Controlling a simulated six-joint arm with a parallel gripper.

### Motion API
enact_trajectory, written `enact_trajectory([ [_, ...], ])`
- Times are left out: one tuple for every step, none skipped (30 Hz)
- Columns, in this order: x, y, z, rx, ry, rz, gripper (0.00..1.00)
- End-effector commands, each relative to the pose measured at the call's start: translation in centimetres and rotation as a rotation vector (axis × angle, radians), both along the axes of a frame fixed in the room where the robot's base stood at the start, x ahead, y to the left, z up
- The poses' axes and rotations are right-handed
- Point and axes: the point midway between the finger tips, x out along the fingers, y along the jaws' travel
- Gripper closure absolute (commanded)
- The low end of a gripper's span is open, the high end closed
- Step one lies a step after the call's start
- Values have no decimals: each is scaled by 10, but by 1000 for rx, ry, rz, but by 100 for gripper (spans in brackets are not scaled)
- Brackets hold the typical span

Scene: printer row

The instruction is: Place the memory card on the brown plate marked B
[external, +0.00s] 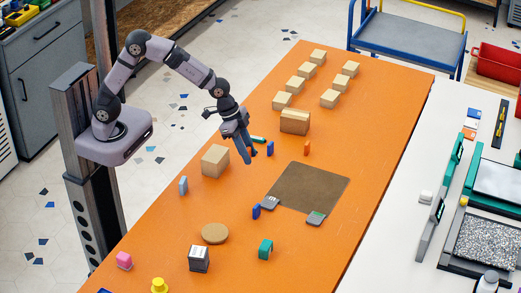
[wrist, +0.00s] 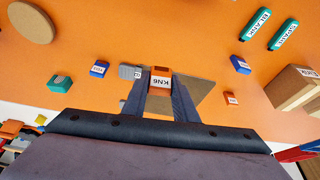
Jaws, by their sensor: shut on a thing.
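My gripper (external: 250,161) is above the orange table, a little up and left of the brown square plate (external: 313,184). In the wrist view my gripper (wrist: 160,82) is shut on an orange piece with a white label (wrist: 160,78) that seems to read KN6. I cannot tell from its shape whether it is the memory card, and the external view hides it. The brown plate (wrist: 195,88) lies partly behind my fingers in the wrist view. No letter B is legible on it. Two grey card-like pieces (external: 270,202) (external: 316,218) lie at its near edge.
A round brown disc (external: 214,233), a dark box with a white top (external: 199,258) and a green block (external: 265,249) stand nearer the front. A cardboard box (external: 215,160) is left of my gripper. Several boxes (external: 300,84) fill the far end.

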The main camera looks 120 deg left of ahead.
Motion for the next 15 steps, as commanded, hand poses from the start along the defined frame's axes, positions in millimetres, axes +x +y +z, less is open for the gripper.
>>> enact_trajectory([
  [0,-2,-1,-1,1,-4,95],
  [-1,-3,-3,0,2,-4,95],
  [-2,-4,-6,-1,3,-6,95],
  [-2,-5,-10,-1,4,-8,95],
  [-4,-6,-14,-1,4,-10,95],
  [-5,-7,-20,-1,6,-12,95],
  [-6,-9,-24,-2,5,-12,95],
  [-8,-10,-30,-2,6,-14,95],
  [-10,-12,-38,-2,7,-18,95],
  [-11,-14,-45,-2,7,-19,95],
  [-9,-14,-49,-2,6,-21,95],
  [-5,-15,-55,0,4,-26,95],
  [-1,-14,-58,-1,3,-27,95],
  [3,-14,-61,-1,3,-30,95],
  [10,-13,-65,-1,3,-33,95],
])
